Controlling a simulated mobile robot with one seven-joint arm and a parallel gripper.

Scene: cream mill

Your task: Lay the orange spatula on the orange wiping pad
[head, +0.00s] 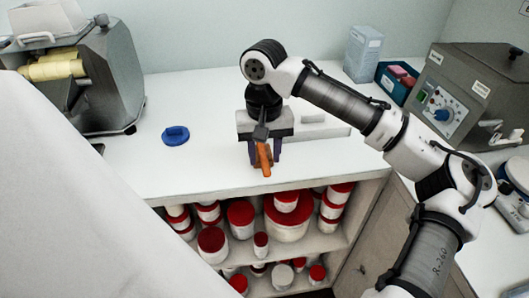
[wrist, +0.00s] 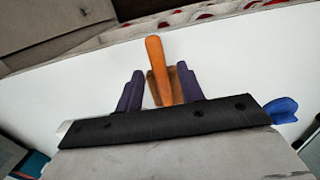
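My gripper (head: 265,160) points down over the white counter, near its front edge. Its two purple fingers stand apart, with a gap beside the orange thing between them, so it looks open. A long orange piece (head: 265,165), which looks like the spatula's handle, lies between the fingers and points to the front edge. In the wrist view the same orange handle (wrist: 157,65) shows between the fingers (wrist: 160,88). A darker brown-orange part (wrist: 179,88) shows beside it; I cannot tell whether it is shadowed spatula or pad. No orange wiping pad can be clearly made out.
A blue round thing with a raised grip (head: 175,135) lies left on the counter (head: 215,170). A mill with rollers (head: 90,75) stands at the left. A blue bin (head: 396,82) and a control box (head: 462,95) stand at the right. Red-lidded jars (head: 240,212) fill the shelves below.

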